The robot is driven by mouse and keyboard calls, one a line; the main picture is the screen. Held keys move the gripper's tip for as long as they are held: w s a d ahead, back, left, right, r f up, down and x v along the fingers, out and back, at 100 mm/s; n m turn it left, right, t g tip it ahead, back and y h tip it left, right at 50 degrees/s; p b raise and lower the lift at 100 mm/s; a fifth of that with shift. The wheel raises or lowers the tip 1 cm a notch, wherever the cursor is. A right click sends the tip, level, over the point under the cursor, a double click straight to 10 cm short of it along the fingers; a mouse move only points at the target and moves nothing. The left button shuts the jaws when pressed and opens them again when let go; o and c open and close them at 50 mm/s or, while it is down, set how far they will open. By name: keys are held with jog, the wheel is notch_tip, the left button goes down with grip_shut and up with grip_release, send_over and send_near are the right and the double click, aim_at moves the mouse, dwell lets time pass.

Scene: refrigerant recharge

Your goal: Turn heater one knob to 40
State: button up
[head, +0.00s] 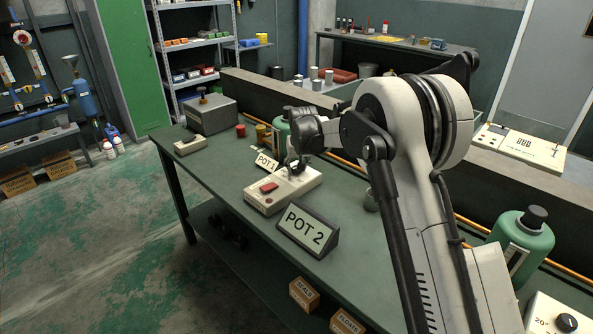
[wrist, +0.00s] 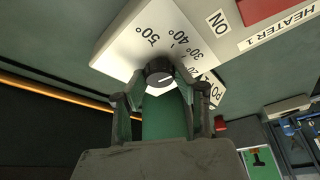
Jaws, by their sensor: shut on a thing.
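The heater one box (head: 283,193) is white with a red switch and sits on the green bench. In the wrist view, its panel (wrist: 130,45) carries a HEATER 1 label, an ON label and degree marks up to 50°. The black knob (wrist: 158,72) has a pale pointer line aimed rightward, roughly toward the 20° and 30° marks; its exact reading is unclear. My gripper (wrist: 160,80) is shut on the knob, one finger on each side.
A POT 2 sign (head: 305,231) stands in front of the box, and a POT 1 sign (head: 266,161) stands behind it. A green bottle (head: 523,248) and another dial box (head: 560,318) are at right. The bench's left front is clear.

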jog(key=n+y, duration=0.1)
jog(key=n, duration=0.2)
jog(key=n+g+y+b, duration=0.1)
jog(key=n, duration=0.1)
jog(key=shift+d+n, duration=0.1)
jog(key=shift+n, duration=0.3)
dwell(0.4)
jog(key=o, duration=1.1)
jog(key=v, duration=1.2)
jog(key=shift+w+r, duration=0.1)
jog(key=shift+w, duration=0.05)
